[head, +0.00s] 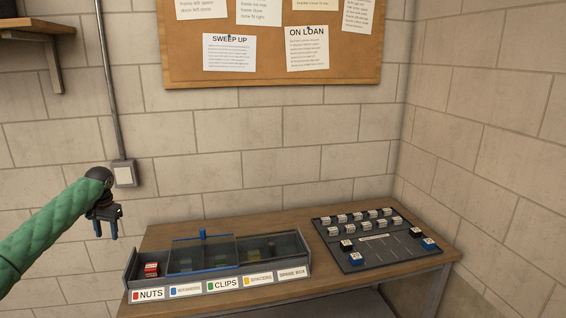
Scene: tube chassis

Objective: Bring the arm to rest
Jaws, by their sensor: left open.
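My left gripper (105,228) hangs at the end of my green-sleeved left arm, at the left of the head view. Its fingers point down and are apart, with nothing between them. It is in the air, left of the wooden table (180,236) and of the parts box, touching neither. My right gripper is not in view.
A parts box (135,262) with labelled compartments, NUTS to SPARE BOX, stands on the table; red pieces (151,269) lie in the NUTS compartment. A dark board (375,263) with several small blocks lies to its right. A wall shelf (38,28) is at upper left.

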